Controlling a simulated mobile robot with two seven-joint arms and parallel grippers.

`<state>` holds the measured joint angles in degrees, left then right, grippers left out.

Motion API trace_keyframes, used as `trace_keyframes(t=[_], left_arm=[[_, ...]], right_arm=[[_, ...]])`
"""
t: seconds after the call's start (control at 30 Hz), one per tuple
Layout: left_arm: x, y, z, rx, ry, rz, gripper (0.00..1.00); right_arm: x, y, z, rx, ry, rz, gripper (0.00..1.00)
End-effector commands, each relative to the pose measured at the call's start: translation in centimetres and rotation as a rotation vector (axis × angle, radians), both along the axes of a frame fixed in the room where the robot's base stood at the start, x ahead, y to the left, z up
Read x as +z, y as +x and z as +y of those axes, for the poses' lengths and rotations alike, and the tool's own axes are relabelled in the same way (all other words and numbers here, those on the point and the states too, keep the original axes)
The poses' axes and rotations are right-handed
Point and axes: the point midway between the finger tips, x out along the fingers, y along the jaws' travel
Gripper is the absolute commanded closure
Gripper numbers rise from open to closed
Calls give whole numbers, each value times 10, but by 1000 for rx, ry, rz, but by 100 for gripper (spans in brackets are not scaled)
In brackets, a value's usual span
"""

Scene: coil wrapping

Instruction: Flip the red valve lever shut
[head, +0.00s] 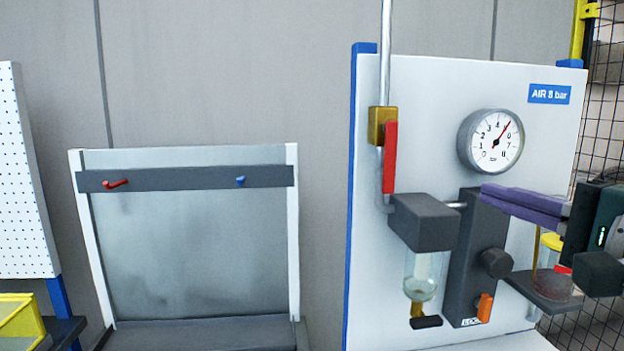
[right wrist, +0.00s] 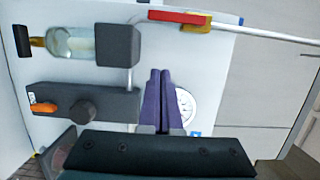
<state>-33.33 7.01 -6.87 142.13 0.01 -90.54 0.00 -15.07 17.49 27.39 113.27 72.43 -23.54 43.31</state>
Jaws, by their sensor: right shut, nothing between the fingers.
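The red valve lever (head: 390,157) points straight down along the vertical pipe, just below the brass valve body (head: 381,126) on the white panel. In the right wrist view the lever (right wrist: 178,17) lies along the pipe at the top, with the brass body (right wrist: 197,23) beside it. My right gripper (head: 484,192) is shut and empty. Its purple fingers point left, in front of the panel and below the gauge, to the right of the lever and apart from it. The closed fingers also show in the right wrist view (right wrist: 159,74). My left gripper is not in view.
A pressure gauge (head: 491,141) and a grey filter block (head: 423,221) with a clear bowl (head: 422,273) are on the panel. A dark regulator (head: 477,265) with a knob and an orange tab stands beside it. A framed rack (head: 185,177) with hooks is at left.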

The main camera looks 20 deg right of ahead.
Motion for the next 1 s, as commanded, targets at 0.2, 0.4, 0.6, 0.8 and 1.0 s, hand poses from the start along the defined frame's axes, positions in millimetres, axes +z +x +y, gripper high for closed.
trace_keyframes(t=[0.2, 0.4, 0.6, 0.8, 1.0], left_arm=[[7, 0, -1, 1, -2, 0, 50], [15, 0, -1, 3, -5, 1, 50], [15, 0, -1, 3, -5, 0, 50], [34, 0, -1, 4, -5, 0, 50], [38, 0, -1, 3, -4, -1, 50]], right_arm=[[3, 18, 0, 0, 0, -2, 100], [3, 57, 1, 1, 1, -2, 100], [1, 97, 1, 1, 0, -1, 100], [3, 106, 27, 3, 2, 2, 100], [0, 109, 40, 2, -2, 2, 100]])
